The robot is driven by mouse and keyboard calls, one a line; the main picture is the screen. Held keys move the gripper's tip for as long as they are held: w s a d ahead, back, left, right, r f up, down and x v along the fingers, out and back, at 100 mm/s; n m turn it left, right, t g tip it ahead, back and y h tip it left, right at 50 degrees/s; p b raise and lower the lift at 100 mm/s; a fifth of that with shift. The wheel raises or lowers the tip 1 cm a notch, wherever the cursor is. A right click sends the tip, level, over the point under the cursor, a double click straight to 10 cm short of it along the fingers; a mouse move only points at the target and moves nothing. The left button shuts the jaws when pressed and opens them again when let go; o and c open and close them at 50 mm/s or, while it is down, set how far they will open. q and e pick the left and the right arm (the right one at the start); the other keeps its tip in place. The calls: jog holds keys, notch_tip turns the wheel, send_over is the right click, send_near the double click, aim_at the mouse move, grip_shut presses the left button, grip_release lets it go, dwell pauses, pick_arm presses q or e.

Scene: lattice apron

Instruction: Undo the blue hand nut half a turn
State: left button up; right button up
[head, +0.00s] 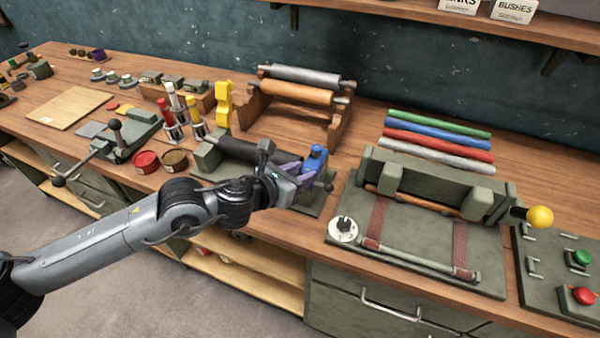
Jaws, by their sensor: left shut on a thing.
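The blue hand nut (315,158) stands upright at the right end of a small dark green roller fixture (207,157) on the wooden bench. My left gripper (312,172) reaches in from the left and is shut on the blue hand nut. Its purple fingers (290,172) meet the nut's lower part, and the nut's top shows above them. The wrist and fingers hide part of the fixture and the nut's base. My right gripper is not in the head view.
A green press bed with brown straps (375,222) and a yellow-knobbed lever (540,216) stands to the right. Coloured rods (440,135) lie behind it. A rack with rollers (300,92) and a yellow piece (224,103) stand behind the fixture. Red and brown tins (146,162) sit to the left.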

pick_arm(q)
jog(key=n+t+y+p, duration=0.1)
jog(key=n+y, duration=0.1)
jog(key=y, duration=0.1)
jog(key=d+n+t+y+p, duration=0.1)
jog(key=n+y, duration=0.1)
jog(key=n, duration=0.1)
jog(key=n+t+y+p, duration=0.1)
jog(key=n+y, duration=0.1)
jog(key=y, duration=0.1)
jog(key=shift+s+d+r+n+y, duration=0.15)
jog(key=shift+s+d+n+y, duration=0.15)
jog(key=shift+s+d+n, duration=0.1)
jog(key=shift+w+n+y+p, duration=0.1)
jog(key=shift+n+y+p, duration=0.45)
jog(key=shift+n+y, duration=0.2)
jog(key=shift+f, duration=0.2)
jog(key=o, duration=1)
jog(key=shift+o, duration=0.2)
